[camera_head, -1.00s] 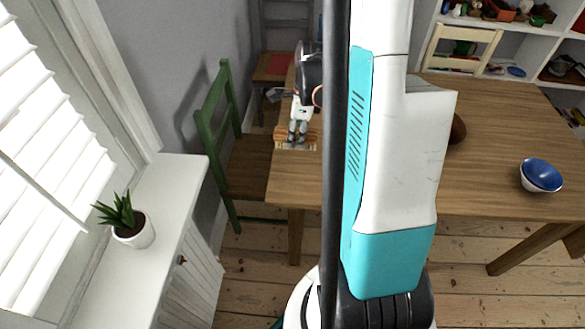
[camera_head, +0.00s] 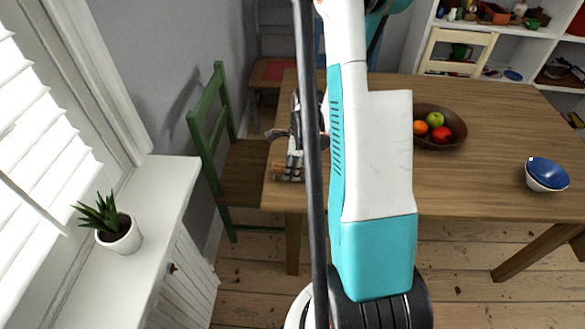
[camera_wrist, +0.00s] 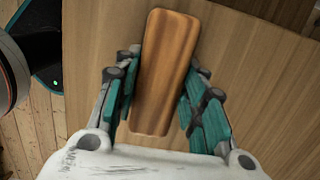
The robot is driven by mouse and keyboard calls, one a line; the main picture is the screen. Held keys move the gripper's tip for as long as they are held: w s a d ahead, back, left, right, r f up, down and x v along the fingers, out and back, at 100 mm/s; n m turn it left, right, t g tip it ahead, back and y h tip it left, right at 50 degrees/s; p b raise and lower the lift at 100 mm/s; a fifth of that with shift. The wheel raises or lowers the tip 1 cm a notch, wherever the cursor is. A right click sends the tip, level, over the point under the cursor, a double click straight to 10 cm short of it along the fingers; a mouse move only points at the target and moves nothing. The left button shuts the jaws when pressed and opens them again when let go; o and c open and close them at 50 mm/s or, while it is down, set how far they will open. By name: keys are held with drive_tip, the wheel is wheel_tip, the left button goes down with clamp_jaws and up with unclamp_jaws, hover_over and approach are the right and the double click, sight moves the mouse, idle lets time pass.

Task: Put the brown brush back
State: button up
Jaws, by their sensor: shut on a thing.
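The brown brush (camera_wrist: 164,75) is between the fingers of my gripper (camera_wrist: 163,88) in the wrist view, its smooth wooden back facing the camera. My gripper is shut on it, with teal finger pads along both long sides. In the head view, my gripper (camera_head: 290,166) and the brush (camera_head: 278,171) are over the left end of the wooden table (camera_head: 490,130), close to its left edge. I cannot tell whether the brush touches the tabletop. My arm partly blocks the view there, and the bristles are hard to make out.
A brown bowl (camera_head: 456,139) of fruit and a blue and white bowl (camera_head: 545,174) stand on the table. A green chair (camera_head: 236,170) is at the table's left end. A potted plant (camera_head: 117,231) stands on the white cabinet (camera_head: 160,195). Shelves (camera_head: 540,40) are at the back right.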

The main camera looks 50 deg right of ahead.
drive_tip(key=o, duration=1.1)
drive_tip(key=r+p, duration=0.1)
drive_tip(key=r, duration=0.3)
drive_tip(key=s+r+p, duration=0.1)
drive_tip(key=r+p, duration=0.1)
drive_tip(key=r, duration=0.2)
drive_tip(key=d+r+p, duration=0.1)
drive_tip(key=r, duration=0.3)
drive_tip(key=shift+s, duration=0.2)
